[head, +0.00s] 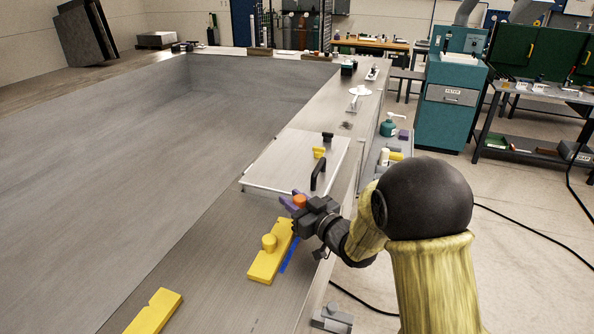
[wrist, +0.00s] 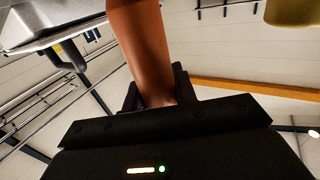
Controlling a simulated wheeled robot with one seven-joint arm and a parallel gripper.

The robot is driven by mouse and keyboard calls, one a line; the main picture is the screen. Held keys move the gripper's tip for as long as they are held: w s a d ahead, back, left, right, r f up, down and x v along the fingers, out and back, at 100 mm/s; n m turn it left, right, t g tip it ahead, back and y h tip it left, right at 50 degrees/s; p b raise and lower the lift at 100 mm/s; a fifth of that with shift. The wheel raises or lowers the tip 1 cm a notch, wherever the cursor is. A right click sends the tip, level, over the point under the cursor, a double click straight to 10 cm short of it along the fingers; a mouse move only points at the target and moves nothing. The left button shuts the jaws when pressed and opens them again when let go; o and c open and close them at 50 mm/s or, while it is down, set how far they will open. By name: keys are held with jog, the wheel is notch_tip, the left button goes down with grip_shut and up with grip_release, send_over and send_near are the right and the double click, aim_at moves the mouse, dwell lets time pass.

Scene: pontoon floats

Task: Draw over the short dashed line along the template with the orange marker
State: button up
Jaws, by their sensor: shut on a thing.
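My gripper (head: 304,207) is shut on the orange marker (head: 300,201), whose shaft also fills the middle of the wrist view (wrist: 148,45). The marker's tip cannot be made out. A yellow template (head: 262,265) with a round knob lies on the grey metal deck, nearer than my gripper and to its left. A blue line (head: 288,256) runs along the template's right edge. I cannot tell whether it is dashed. My gripper is just beyond the far end of the template and apart from its knob.
A metal hatch plate (head: 280,160) with a black handle (head: 318,176) lies just beyond my gripper. Another yellow piece (head: 155,311) lies at the near left. The deck's right edge drops to the floor. A large recessed basin (head: 170,150) lies left.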

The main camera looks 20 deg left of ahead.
notch_tip(320, 180, up, 8)
jog(key=p, duration=0.4)
jog(key=shift+r+p, duration=0.1)
jog(key=shift+p, duration=0.2)
dwell(0.8)
